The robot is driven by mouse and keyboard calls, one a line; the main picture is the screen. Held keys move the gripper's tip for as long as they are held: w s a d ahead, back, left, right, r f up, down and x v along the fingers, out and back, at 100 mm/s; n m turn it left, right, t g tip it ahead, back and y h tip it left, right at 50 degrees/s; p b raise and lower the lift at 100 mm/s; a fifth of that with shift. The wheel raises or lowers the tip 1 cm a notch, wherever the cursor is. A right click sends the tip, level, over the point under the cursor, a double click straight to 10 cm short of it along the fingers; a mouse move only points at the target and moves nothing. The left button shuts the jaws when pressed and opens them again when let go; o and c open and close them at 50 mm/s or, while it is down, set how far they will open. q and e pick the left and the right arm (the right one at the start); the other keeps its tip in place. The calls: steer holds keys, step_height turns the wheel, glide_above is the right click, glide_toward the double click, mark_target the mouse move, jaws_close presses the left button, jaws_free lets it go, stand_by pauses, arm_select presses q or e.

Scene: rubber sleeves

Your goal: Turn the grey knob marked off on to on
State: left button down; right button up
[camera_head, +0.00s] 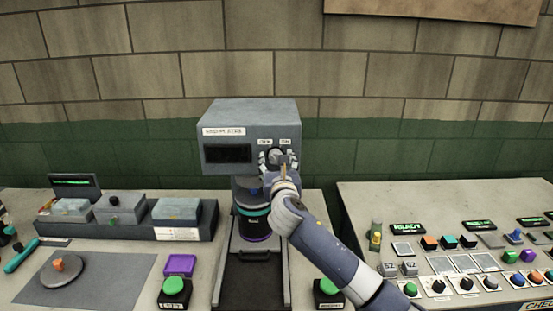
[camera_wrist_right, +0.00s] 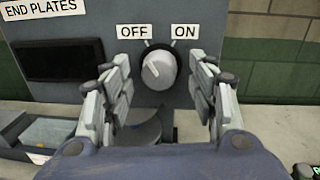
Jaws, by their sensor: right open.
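The grey knob (camera_head: 276,154) is on the front of a grey box (camera_head: 250,112) labelled END PLATES. In the right wrist view the knob (camera_wrist_right: 159,66) sits below an OFF label (camera_wrist_right: 134,32) at its upper left and an ON label (camera_wrist_right: 185,31) at its upper right. Its white pointer line tilts up and left, toward OFF. My right gripper (camera_head: 278,160) is open in front of the box. In the wrist view its fingers (camera_wrist_right: 165,72) stand to the left and right of the knob, with gaps on both sides. My left gripper is not in view.
A dark display window (camera_wrist_right: 58,60) is left of the knob. Below the box is a dark cylinder with teal and purple bands (camera_head: 252,222). Green buttons (camera_head: 174,286) stand at the front. A right-hand bench (camera_head: 360,215) carries several small knobs and switches.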

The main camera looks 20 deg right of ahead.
steer(key=shift+w+d, duration=0.1)
steer(key=shift+w, duration=0.5)
steer(key=c, duration=1.1)
steer(key=shift+o, duration=0.2)
